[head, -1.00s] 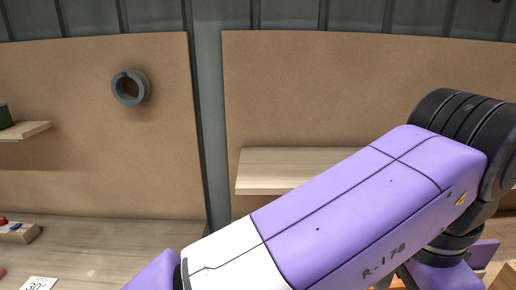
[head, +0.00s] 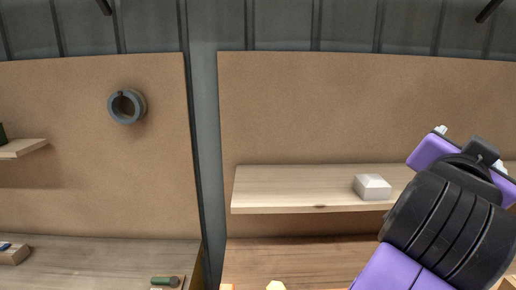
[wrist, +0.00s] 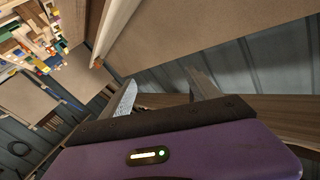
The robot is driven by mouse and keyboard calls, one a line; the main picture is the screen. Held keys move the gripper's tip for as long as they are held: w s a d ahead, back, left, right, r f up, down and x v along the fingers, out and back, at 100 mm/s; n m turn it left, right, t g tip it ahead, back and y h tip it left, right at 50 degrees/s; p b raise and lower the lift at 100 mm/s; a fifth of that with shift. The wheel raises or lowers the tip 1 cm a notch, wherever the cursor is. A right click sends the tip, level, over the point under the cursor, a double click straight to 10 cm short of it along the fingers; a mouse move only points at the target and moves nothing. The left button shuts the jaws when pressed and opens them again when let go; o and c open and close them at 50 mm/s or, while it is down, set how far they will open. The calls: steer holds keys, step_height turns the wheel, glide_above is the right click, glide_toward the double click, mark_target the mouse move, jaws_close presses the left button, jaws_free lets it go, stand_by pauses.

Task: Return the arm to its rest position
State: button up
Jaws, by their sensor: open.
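My arm, purple with black ringed joints, rises at the right of the head view, in front of the shelf's right end. The purple hand is at its top, and the fingertips are hard to make out there. In the wrist view my gripper (wrist: 165,93) has its two fingers well apart with nothing between them. The hand's purple housing with a small lit strip fills the bottom of that view.
A wooden shelf (head: 290,189) carries a white block (head: 372,187) close left of my arm. A grey ring (head: 127,106) is on the left brown panel (head: 80,190). A workbench (head: 110,258) with a dark-handled tool (head: 165,281) lies below. Many small coloured items show in the wrist view.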

steer(key=a+r+n+t+y, duration=0.2)
steer(key=a+r+n+t, duration=0.1)
steer(key=a+n+t, duration=0.55)
steer(key=s+a+f+n+t+y, duration=0.2)
steer(key=s+a+f+n+y, duration=0.1)
steer(key=f+n+y, duration=0.3)
steer(key=s+a+f+n+t+y, duration=0.25)
steer(key=a+f+n+y, duration=0.2)
steer(key=f+y, duration=0.25)
steer(key=s+d+f+m+g, duration=0.1)
steer(key=s+f+g, duration=0.2)
steer(key=s+f, duration=0.6)
steer(key=s+d+f+m+g+h, duration=0.1)
steer(key=s+f+g, duration=0.3)
steer(key=s+f, duration=0.5)
steer(key=s+d+f+m+g+h, duration=0.1)
steer(key=s+f+m+g, duration=0.2)
steer(key=s+f, duration=0.7)
steer(key=shift+s+d, duration=0.25)
steer(key=shift+s, duration=0.75)
